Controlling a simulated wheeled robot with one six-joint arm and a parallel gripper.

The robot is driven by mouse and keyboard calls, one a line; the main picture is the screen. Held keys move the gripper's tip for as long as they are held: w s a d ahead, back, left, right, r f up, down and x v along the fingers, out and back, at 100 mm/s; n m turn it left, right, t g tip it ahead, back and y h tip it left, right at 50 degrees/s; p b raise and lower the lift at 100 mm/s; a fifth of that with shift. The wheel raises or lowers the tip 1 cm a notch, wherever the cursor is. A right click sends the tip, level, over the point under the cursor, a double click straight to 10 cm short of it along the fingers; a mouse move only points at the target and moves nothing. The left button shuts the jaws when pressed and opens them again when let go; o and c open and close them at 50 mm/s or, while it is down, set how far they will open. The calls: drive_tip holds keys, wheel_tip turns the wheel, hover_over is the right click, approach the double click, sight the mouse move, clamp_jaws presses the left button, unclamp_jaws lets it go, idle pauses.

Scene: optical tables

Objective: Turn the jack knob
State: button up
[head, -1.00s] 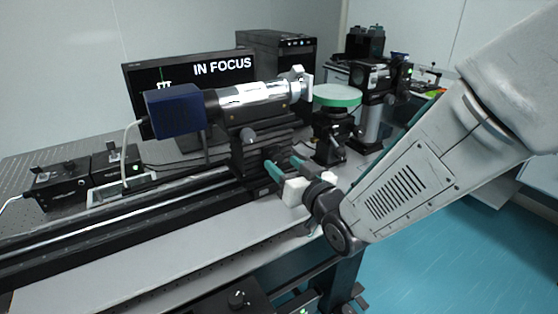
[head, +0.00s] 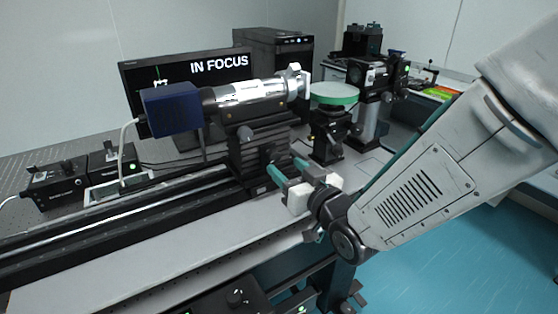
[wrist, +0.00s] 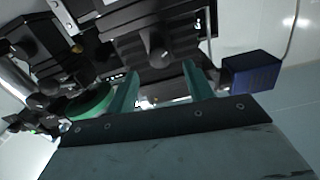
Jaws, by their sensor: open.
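The black jack (head: 250,158) stands on the rail under the silver tube and carries it. In the wrist view a dark round knob (wrist: 160,54) sticks out from its face, between and beyond my fingertips, apart from them. In the head view the front of the jack is partly covered by my fingers, and the knob there is hard to make out. My gripper (head: 285,170) is open, with green fingers pointing at the lower front of the jack. It also shows in the wrist view (wrist: 160,86), with nothing between the fingers.
A blue box (head: 171,109) sits at the tube's left end. A green-rimmed disc (head: 334,94) on a black mount stands right of the jack. A monitor (head: 222,67) behind reads "IN FOCUS". Black control boxes (head: 57,183) stand at left. The table's front strip is clear.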

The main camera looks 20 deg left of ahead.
sight(276, 158)
drive_tip(key=x, duration=0.6)
drive_tip(key=c, duration=1)
